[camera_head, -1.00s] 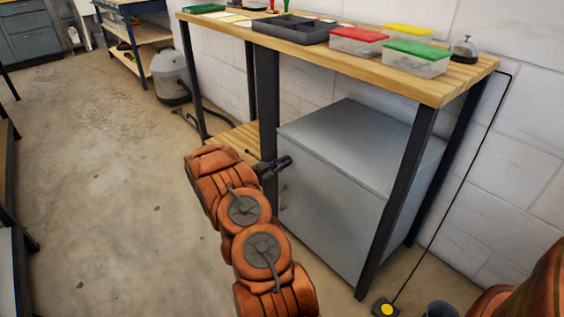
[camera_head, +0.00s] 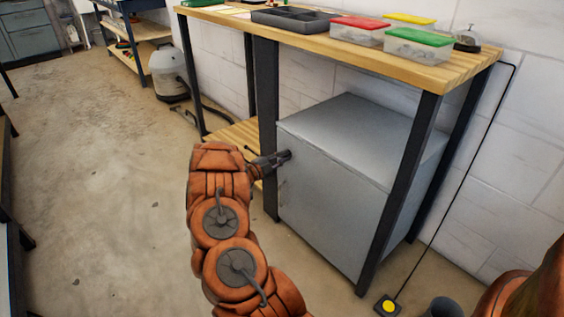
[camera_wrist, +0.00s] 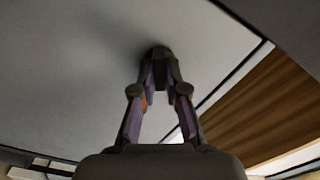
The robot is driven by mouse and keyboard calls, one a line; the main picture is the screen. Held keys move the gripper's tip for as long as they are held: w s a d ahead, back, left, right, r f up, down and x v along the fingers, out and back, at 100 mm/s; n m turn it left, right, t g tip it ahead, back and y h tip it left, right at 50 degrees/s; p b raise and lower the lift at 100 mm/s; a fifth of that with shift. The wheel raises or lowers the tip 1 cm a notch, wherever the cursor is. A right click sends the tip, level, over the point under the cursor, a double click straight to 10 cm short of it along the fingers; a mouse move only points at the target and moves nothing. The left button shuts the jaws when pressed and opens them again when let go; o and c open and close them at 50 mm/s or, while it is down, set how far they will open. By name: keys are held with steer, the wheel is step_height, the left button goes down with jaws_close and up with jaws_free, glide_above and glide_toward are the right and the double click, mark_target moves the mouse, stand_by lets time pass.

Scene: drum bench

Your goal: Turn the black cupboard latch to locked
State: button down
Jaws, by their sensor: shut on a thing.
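The grey metal cupboard (camera_head: 335,200) stands under the workbench, with its door facing my arm. My gripper (camera_head: 282,157) is at the upper left part of the door, at the end of my orange arm. In the wrist view my gripper (camera_wrist: 160,75) has its fingertips close together against the door. They are shut on the black latch (camera_wrist: 158,54), which is mostly hidden between and behind the fingers. Its exact angle cannot be told. The cupboard door (camera_wrist: 75,70) fills the left of the wrist view.
The wooden workbench (camera_head: 470,75) is above the cupboard, with dark legs (camera_head: 400,190) close by. On it are a dark tray (camera_head: 290,20) and lidded boxes (camera_head: 418,48). A yellow-buttoned pedal (camera_head: 387,306) is on the floor. The floor to the left (camera_head: 100,170) is clear.

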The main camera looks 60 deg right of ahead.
steer(key=shift+s+f+m+b, duration=0.1)
steer(key=shift+m+b, duration=1.3)
steer(key=shift+m, duration=0.15)
steer(key=shift+s+f+m+b, duration=0.1)
steer(key=shift+m+b, duration=1.25)
steer(key=shift+m, duration=0.2)
steer(key=c, duration=1.2)
jaws_free()
steer(key=shift+w, duration=0.1)
steer(key=shift+r, duration=0.1)
steer(key=v, duration=1.2)
